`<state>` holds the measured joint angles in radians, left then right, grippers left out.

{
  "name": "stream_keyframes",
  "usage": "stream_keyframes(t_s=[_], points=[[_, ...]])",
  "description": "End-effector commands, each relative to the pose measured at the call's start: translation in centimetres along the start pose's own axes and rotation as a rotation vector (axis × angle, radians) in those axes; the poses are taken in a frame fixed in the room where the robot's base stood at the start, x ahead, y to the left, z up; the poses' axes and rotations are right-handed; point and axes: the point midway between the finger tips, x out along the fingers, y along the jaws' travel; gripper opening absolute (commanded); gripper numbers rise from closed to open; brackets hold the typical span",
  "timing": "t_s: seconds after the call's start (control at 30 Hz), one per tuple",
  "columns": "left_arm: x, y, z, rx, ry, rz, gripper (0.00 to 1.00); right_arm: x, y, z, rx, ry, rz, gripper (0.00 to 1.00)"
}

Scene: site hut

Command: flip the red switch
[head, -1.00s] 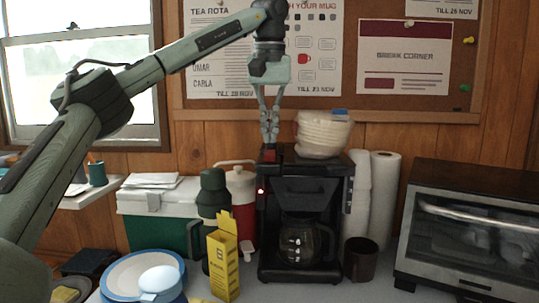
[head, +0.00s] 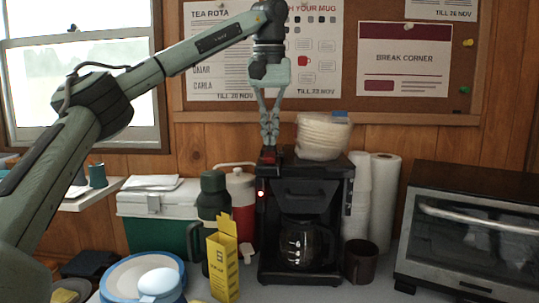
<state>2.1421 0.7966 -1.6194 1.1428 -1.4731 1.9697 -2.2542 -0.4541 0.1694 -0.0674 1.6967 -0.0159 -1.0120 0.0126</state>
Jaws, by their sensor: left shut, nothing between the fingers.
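The red switch (head: 268,156) is a small red patch on the top left of the black coffee maker (head: 300,188). My left gripper (head: 269,144) points straight down over it, shut and empty. Its fingertips are at or just above the switch; I cannot tell whether they touch, and they partly hide it. Which way the switch is tipped is too small to tell. A small red light (head: 261,194) glows on the front left of the machine. My right gripper is not in view.
A stack of paper filters (head: 323,135) sits on the machine, close right of my fingers. A glass pot (head: 303,245) stands inside it. A yellow box (head: 222,262), green flask (head: 213,203) and red-white jug (head: 242,195) stand left; a dark mug (head: 360,260) and toaster oven (head: 465,235) right.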

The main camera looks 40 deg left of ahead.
Motion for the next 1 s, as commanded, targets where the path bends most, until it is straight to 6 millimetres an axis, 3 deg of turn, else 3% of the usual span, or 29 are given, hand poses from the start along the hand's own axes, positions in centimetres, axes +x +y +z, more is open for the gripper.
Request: stream_keyframes(t_s=[1.0], points=[[0.89,0.01,0.14,0.001,0.000,0.000,0.00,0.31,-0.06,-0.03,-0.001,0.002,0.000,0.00]])
